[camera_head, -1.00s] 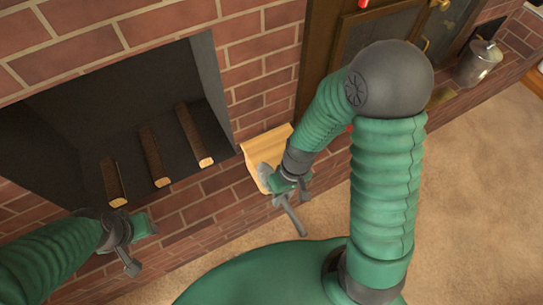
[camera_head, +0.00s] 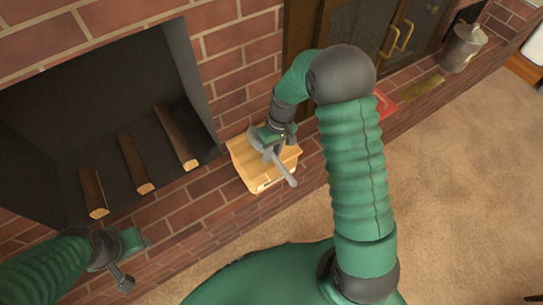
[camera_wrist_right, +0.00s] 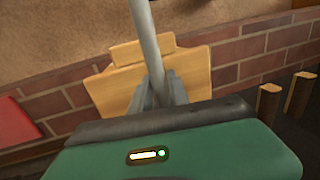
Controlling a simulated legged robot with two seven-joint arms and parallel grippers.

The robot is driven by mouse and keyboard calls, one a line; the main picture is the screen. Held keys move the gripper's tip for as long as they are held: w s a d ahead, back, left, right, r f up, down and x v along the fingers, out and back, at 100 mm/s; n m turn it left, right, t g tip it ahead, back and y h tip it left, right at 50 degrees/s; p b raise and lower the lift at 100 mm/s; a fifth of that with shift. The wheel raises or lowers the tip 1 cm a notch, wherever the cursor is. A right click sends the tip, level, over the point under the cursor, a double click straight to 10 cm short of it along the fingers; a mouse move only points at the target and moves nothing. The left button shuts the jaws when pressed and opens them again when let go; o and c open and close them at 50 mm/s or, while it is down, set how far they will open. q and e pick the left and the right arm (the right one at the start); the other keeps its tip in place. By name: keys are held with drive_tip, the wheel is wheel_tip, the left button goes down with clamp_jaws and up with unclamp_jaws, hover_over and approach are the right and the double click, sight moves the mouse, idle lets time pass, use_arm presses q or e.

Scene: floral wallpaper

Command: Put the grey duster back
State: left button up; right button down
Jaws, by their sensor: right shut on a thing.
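The grey duster (camera_head: 281,170) is in my right gripper (camera_head: 270,146). Its grey rod slants down and right in the head view. In the right wrist view the rod (camera_wrist_right: 149,42) runs up from between the fingers of the right gripper (camera_wrist_right: 160,92), which are shut on it. A light wooden box-like piece (camera_head: 247,171) is below the duster at the brick ledge. It shows behind the rod in the wrist view (camera_wrist_right: 111,88). I cannot tell whether the duster touches it. My left gripper (camera_head: 128,262) is empty by the hearth, its opening unclear.
The brick fireplace (camera_head: 80,90) with several logs (camera_head: 138,165) is at the left. A brick ledge (camera_head: 398,118) runs along the wall. A red flat thing (camera_head: 385,106) and a metal can (camera_head: 463,48) are on it. The carpet (camera_head: 450,190) at the right is clear.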

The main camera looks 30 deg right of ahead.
drive_tip(key=c, duration=1.3)
unclamp_jaws()
drive_tip(key=shift+o, duration=0.2)
drive_tip(key=s+p+v, duration=0.1)
drive_tip(key=p+v, duration=0.4)
drive_tip(key=v, duration=0.7)
drive_tip(key=s+a+r+t+h, duration=0.2)
drive_tip(key=s+a, duration=0.5)
drive_tip(key=s, duration=0.4)
drive_tip(key=shift+s+r+m+t+b, duration=0.2)
drive_tip(key=shift+m+t+b, duration=0.15)
drive_tip(key=shift+t, duration=0.25)
